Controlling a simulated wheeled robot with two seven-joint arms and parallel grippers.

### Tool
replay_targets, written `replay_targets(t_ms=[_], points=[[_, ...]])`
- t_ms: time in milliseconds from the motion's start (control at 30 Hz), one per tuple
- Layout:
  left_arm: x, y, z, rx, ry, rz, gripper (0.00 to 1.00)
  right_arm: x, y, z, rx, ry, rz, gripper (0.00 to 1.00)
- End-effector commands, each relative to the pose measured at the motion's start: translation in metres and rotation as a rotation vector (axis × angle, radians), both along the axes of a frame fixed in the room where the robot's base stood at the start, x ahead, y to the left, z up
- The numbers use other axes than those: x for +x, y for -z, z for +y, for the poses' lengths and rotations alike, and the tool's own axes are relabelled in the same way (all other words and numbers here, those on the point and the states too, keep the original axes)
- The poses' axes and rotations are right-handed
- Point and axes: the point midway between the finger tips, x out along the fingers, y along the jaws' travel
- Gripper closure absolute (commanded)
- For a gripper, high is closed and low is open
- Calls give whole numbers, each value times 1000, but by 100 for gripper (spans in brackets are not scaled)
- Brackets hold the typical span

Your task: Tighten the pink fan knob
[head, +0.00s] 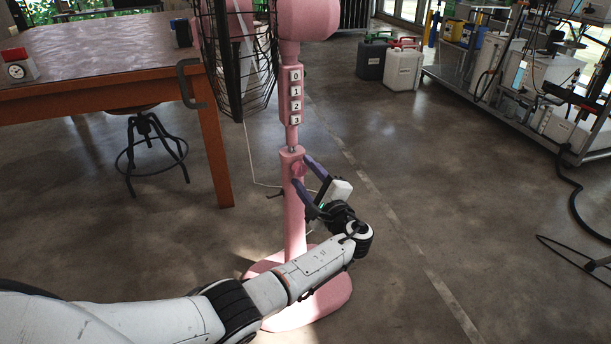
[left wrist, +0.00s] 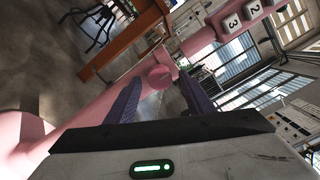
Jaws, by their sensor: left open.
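The pink fan (head: 292,215) stands upright on a round base, with a column of buttons marked 0 to 3 on its post. The pink fan knob (left wrist: 160,76) is a round disc on the side of the post, seen in the left wrist view. In the head view the knob (head: 298,171) is small and partly hidden by my fingers. My left gripper (head: 301,172) is open at the post, its purple fingers on either side of the knob. In the left wrist view its fingertips (left wrist: 159,80) flank the knob; contact cannot be told. My right gripper is not in view.
A wooden table (head: 110,50) stands at the left, with a clamp (head: 189,84) on its edge and a stool (head: 150,140) beneath. Jerrycans (head: 403,70) and a loaded cart (head: 500,100) stand at the right. A thin cable hangs beside the post.

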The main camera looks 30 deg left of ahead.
Motion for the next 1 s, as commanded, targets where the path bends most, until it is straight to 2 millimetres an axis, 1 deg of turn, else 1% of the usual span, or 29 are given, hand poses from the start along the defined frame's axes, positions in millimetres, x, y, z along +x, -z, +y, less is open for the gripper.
replay_targets(t_ms=[67, 167, 267, 400, 500, 600, 767, 1000], points=[[-2, -1, -3, 0, 0, 0, 52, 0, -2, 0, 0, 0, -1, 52], [-7, -1, -14, -1, 3, 1, 52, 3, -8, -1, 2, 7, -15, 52], [-17, -2, -30, -2, 4, 1, 52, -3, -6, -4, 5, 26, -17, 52], [-32, -1, -55, -3, 2, 2, 52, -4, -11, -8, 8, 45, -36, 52], [-41, -1, -70, -1, 2, 2, 52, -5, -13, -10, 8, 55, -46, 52], [-47, -1, -80, -2, 1, 1, 52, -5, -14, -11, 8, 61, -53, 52], [-52, 0, -89, 0, 2, 1, 52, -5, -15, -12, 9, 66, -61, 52], [-53, 0, -89, 0, 1, 1, 52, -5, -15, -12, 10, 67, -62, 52]])
